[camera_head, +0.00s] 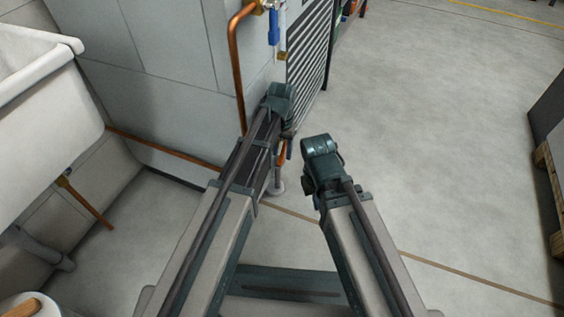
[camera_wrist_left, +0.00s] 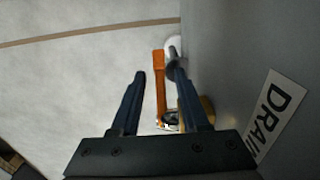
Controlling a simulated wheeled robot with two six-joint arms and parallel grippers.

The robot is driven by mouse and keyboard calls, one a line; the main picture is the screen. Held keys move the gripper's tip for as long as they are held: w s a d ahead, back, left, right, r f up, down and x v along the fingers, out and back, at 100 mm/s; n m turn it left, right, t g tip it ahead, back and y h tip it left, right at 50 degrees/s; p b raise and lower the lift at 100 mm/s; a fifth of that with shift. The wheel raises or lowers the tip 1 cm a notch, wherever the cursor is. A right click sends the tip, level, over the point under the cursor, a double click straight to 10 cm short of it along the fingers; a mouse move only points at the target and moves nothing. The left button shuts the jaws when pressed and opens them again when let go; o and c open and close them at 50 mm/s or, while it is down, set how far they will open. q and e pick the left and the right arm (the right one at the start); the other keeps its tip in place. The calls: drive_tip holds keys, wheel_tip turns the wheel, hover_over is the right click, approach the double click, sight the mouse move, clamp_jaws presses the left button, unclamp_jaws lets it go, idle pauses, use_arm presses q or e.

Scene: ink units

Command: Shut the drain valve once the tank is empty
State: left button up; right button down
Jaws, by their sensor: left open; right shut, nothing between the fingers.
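The drain valve's orange lever (camera_wrist_left: 160,85) shows in the left wrist view, running roughly in line with the grey pipe (camera_wrist_left: 172,55) beside it. Part of the brass body (camera_wrist_left: 208,108) shows behind a finger. A white DRAIN label (camera_wrist_left: 275,112) is on the grey wall at right. In the head view the lever (camera_head: 281,153) is partly covered by my left arm. My left gripper (camera_wrist_left: 151,90) is open, with the lever between its fingers, nearer the right one; I see no grip on it. My right gripper's fingers are hidden in the head view. The liquid level in the tank is not visible.
A white basin (camera_head: 45,85) stands at left. A copper pipe (camera_head: 236,75) and a blue-handled valve (camera_head: 274,28) are on the wall above my left arm. A louvred panel (camera_head: 308,50) is beyond. The floor (camera_head: 430,130) at right is clear up to a pallet (camera_head: 550,190).

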use_arm(q)
wheel_tip(320, 180, down, 2)
drive_tip(key=shift+f+b, duration=0.1)
drive_tip(key=shift+b, duration=0.5)
drive_tip(key=shift+c, duration=0.2)
clamp_jaws()
idle(0.8)
